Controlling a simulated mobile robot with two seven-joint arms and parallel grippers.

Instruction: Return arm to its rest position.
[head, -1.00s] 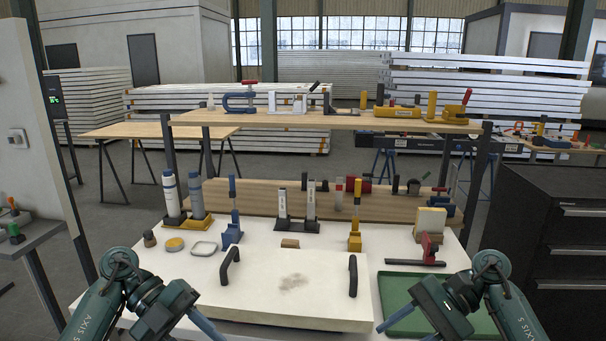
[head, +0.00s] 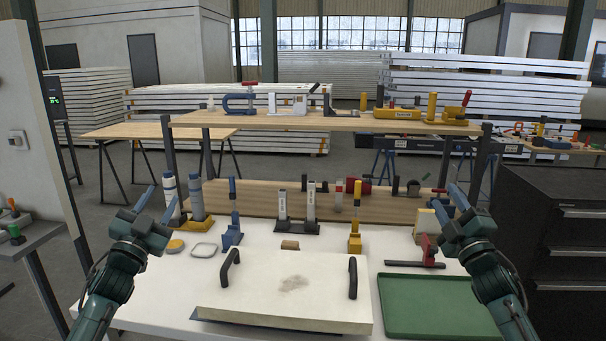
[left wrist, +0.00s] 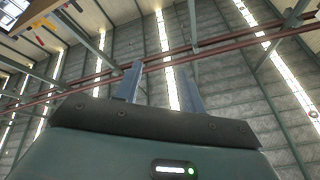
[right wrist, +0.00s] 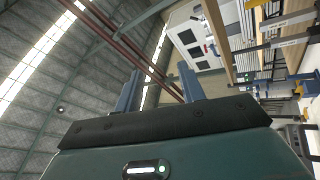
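Both my arms are raised at the two sides of the white table, with the grippers pointing up. My left gripper (head: 164,193) is at the left, in front of the grey-and-white cylinders. In the left wrist view its two blue fingers (left wrist: 160,70) stand apart with nothing between them. My right gripper (head: 464,187) is at the right, above the green tray's far side. In the right wrist view its fingers (right wrist: 157,74) are also apart and empty. Neither gripper touches anything that I can see.
A cream lidded box or board with black handles (head: 325,300) lies at the table's front middle. A green tray (head: 430,305) is at the right. A wooden shelf (head: 340,122) with clamps spans the back. Black drawers (head: 570,250) stand at the far right.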

